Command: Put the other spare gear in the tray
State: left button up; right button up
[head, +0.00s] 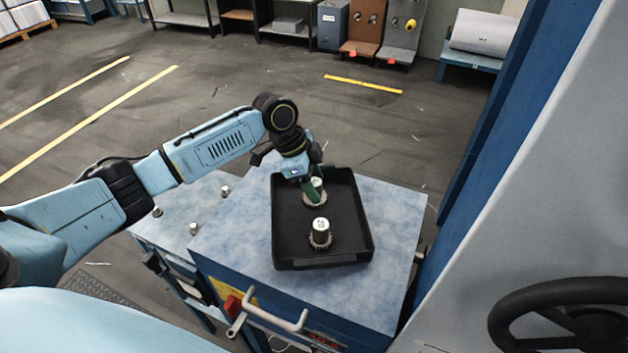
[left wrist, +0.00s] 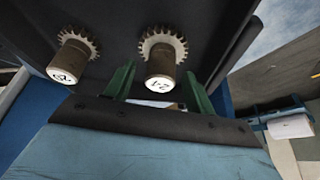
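Two spare gears stand upright in the black tray (head: 283,235), each a toothed ring with a pale-topped hub. The near gear (head: 320,235) stands free in the front half of the tray; it also shows in the left wrist view (left wrist: 76,50). The far gear (head: 318,184) stands behind it, partly hidden by my left gripper (head: 312,192). In the left wrist view, the green fingers of my left gripper (left wrist: 159,72) are spread on either side of the far gear (left wrist: 161,55), with a gap at each side of its hub. My right gripper is out of view.
The tray rests on a blue-topped cabinet (head: 235,240) with a handle at its front. A blue machine column (head: 490,150) and a black handwheel (head: 560,310) stand at the right.

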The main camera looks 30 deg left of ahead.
pick_arm(q)
jog(key=v, duration=1.3)
jog(key=shift+r+b, duration=0.15)
jog(key=shift+b, duration=0.2)
